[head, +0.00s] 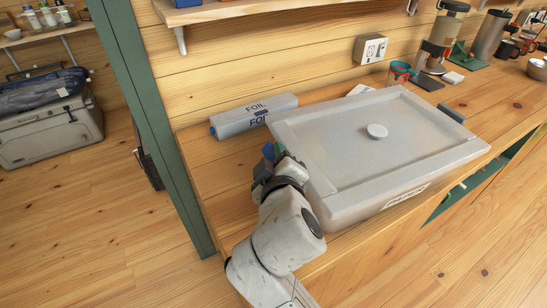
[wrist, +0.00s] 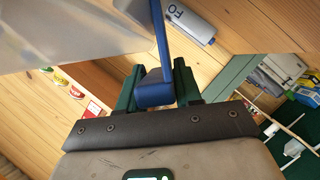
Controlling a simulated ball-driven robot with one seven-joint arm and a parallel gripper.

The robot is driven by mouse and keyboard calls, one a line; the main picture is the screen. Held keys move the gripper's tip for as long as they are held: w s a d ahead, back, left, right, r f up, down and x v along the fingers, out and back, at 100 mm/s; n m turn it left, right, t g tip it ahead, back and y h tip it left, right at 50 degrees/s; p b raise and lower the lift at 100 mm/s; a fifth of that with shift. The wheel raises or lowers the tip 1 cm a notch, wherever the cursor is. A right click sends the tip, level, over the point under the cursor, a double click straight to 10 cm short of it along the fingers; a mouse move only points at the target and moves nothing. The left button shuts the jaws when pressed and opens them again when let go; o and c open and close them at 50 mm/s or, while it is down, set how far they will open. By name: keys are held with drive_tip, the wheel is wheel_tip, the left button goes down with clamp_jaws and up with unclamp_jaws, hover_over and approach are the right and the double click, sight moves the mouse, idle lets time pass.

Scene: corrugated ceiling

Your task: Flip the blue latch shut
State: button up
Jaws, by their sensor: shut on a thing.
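A big pale grey lidded bin (head: 400,190) stands on the wooden counter, its lid (head: 340,125) lying on top with a round knob. The blue latch (wrist: 162,45) is at the bin's left end; in the wrist view it runs beside the pale bin wall and ends in a thick blue block. My gripper (wrist: 158,70) has its green fingers either side of that block and is shut on it. In the head view my gripper (head: 271,157) is at the bin's left end and mostly hides the latch. Whether the latch touches the lid rim cannot be told.
A foil box (head: 252,115) lies close behind the latch. A second latch (head: 452,114) sticks out at the bin's right end. A teal-and-red cup (head: 399,73), a coffee maker and mugs stand at the back right. A green post (head: 150,110) rises left of the counter.

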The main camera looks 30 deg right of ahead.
drive_tip(key=o, duration=1)
drive_tip(key=shift+d, duration=0.1)
drive_tip(key=b+v, duration=0.1)
drive_tip(key=v, duration=0.9)
drive_tip(key=shift+s+r, duration=0.15)
drive_tip(key=shift+s, duration=0.2)
drive_tip(key=shift+c, duration=0.2)
